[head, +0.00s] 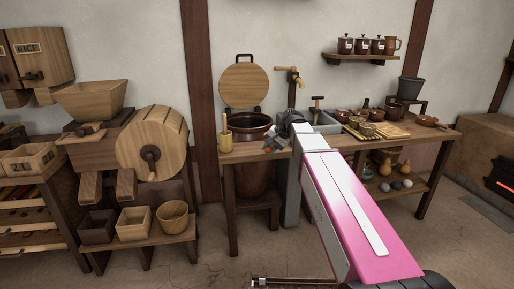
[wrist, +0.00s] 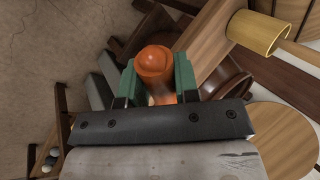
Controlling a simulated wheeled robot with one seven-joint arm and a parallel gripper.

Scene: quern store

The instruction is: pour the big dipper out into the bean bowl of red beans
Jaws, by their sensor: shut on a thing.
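My gripper (wrist: 155,85) has its green fingers closed on an orange, round-topped thing (wrist: 153,60). It may be part of the big dipper, but its full shape is hidden. In the head view my gripper (head: 273,144) is small and dark above the left part of the table, just in front of the big jar. Several small bowls (head: 368,129) stand on the table to the right of my gripper. I cannot tell which is the bean bowl, and no red beans can be made out.
A dark jar (head: 250,121) with a wooden lid (head: 245,85) behind it stands at the table's left end. A yellowish cup with an upright stick (head: 225,139) is left of it, also in the wrist view (wrist: 258,34). A grey basin (head: 325,124) stands between jar and bowls.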

